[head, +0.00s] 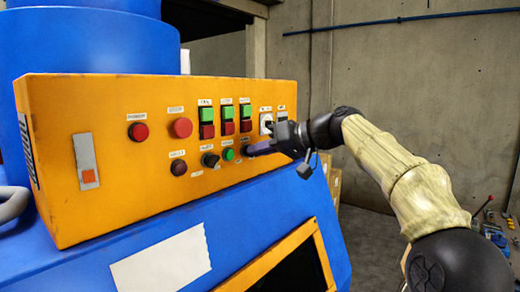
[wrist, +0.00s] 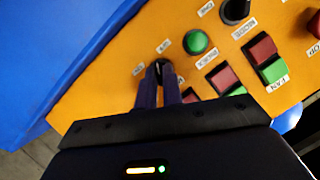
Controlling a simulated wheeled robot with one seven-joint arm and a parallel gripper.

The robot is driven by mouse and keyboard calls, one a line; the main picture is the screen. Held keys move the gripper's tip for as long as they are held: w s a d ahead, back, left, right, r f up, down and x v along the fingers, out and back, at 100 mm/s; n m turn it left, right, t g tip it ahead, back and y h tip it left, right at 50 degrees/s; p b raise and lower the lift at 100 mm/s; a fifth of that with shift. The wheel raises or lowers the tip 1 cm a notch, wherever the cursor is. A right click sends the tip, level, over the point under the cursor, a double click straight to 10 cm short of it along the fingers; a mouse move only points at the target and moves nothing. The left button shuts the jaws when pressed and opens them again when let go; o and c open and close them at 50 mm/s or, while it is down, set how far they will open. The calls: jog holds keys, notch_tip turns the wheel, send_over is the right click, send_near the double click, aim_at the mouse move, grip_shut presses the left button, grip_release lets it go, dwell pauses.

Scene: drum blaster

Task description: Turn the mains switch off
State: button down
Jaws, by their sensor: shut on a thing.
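The orange control panel (head: 100,190) carries the switches. My gripper (head: 252,149) reaches its lower right part from the right, just right of a round green button (head: 228,154). In the wrist view my gripper (wrist: 160,76) has its fingers close together on a small dark knob (wrist: 158,66), mostly hidden between them. In the head view my gripper hides the knob.
A white-plated switch (head: 266,122) sits just above my gripper. Red and green button pairs (head: 228,120), a black selector knob (head: 210,159) and a red button (head: 181,128) lie left. The blue machine body (head: 80,265) is below.

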jog(key=shift+d+r+m+g+y, duration=0.1)
jog(key=shift+r+m+g+y, duration=0.15)
jog(key=shift+m+y, duration=0.4)
jog(key=shift+m, duration=0.25)
jog(key=c, duration=1.5)
grip_release()
jog(key=shift+w+f, duration=0.1)
jog(key=shift+c, duration=0.2)
jog(key=shift+f, duration=0.1)
jog(key=shift+d, duration=0.1)
jog(key=b+v, duration=0.3)
jog(key=v, duration=1.4)
jog(key=shift+r, duration=0.25)
